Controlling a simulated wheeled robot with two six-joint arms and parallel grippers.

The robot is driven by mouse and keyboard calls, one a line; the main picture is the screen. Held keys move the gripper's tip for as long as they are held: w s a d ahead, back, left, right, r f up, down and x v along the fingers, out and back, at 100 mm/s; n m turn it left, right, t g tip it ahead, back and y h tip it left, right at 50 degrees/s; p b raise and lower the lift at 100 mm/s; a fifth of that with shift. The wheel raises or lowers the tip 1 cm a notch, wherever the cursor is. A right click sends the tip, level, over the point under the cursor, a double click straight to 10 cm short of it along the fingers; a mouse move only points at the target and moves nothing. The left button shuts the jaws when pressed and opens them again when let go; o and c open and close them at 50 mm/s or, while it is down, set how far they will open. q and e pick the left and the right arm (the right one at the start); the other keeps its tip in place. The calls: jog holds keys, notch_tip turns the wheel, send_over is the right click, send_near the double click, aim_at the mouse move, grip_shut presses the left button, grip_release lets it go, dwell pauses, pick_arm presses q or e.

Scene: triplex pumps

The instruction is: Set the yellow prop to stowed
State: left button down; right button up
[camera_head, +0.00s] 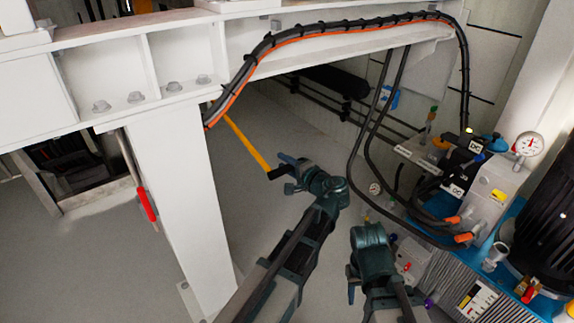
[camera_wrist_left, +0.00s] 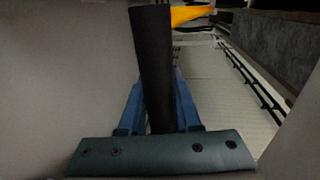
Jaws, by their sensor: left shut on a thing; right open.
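The yellow prop (camera_head: 247,143) is a thin bar that slopes from behind the white post down to a black grip (camera_head: 277,173). My left gripper (camera_head: 284,169) is shut on this black grip. In the left wrist view the black grip (camera_wrist_left: 152,70) stands between the blue fingers, and part of the yellow bar (camera_wrist_left: 190,15) shows beyond it. The prop's upper end is hidden behind the white frame in the head view. My right gripper (camera_head: 352,284) is open and empty, low in the middle; its fingers are only partly visible.
A white post (camera_head: 175,190) and beam (camera_head: 140,60) stand left of my left arm. Black and orange hoses (camera_head: 330,30) hang along the beam. The pump unit with a gauge (camera_head: 529,144) and valves fills the right. A red-handled bar (camera_head: 146,203) is at left. Grey floor is open around the prop.

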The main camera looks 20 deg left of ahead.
pick_arm(q)
notch_tip(320, 180, down, 9)
jog(key=w+a+b, duration=0.2)
jog(key=b, duration=0.5)
jog(key=shift+a+f, duration=0.2)
jog(key=shift+a, duration=0.2)
pick_arm(e)
notch_tip(320, 180, down, 9)
jog(key=shift+f, duration=0.2)
pick_arm(q)
jog(key=shift+w+r, duration=0.1)
jog(key=shift+w, duration=0.05)
jog(key=c, duration=0.6)
grip_release()
